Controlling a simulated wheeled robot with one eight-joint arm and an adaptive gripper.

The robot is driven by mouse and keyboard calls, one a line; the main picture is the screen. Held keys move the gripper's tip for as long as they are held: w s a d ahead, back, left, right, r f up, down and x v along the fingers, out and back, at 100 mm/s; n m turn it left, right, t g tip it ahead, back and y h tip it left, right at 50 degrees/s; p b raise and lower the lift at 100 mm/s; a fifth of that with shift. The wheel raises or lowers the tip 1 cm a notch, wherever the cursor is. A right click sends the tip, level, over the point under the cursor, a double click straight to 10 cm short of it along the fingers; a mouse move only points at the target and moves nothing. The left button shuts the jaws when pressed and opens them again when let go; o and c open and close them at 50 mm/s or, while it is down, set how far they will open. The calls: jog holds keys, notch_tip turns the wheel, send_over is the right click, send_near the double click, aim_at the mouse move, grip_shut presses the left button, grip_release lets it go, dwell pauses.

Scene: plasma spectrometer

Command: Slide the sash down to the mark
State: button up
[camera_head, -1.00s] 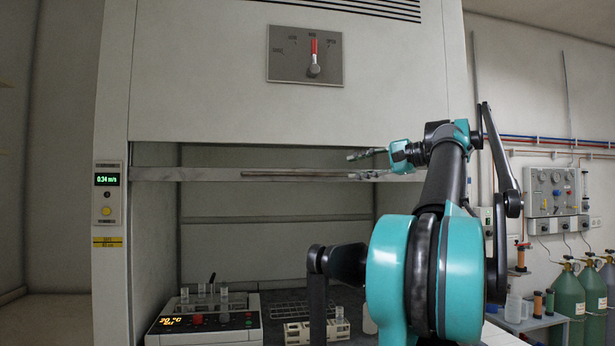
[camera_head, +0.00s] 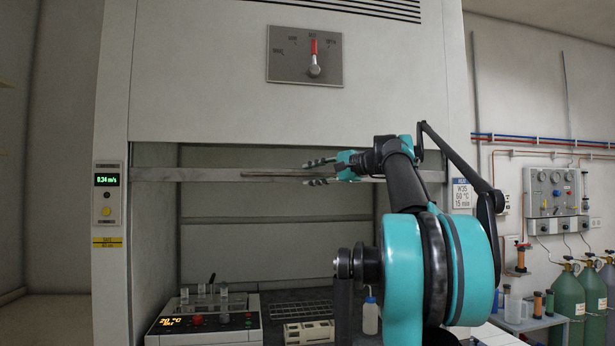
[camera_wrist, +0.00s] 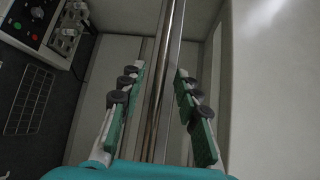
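The fume hood sash shows its lower rail (camera_head: 205,174) level across the opening, just below the hood's front panel. A thin brownish handle bar (camera_head: 262,173) runs along the rail. A yellow label (camera_head: 107,242), its text too small to read surely, is on the left post, below the rail's height. My gripper (camera_head: 318,173) is at the rail's right half, with one finger above it and one below. In the wrist view, my gripper (camera_wrist: 160,85) is open, and the handle bar (camera_wrist: 163,75) runs between the fingers with gaps on both sides.
Below the rail, inside the hood, stand a heated block with vials (camera_head: 205,322), a wire rack (camera_head: 300,309), a white rack (camera_head: 308,332) and a wash bottle (camera_head: 370,317). A green-lit display (camera_head: 107,180) is on the left post. Gas cylinders (camera_head: 566,295) stand right.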

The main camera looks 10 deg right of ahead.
jog(key=shift+x, duration=0.95)
grip_shut()
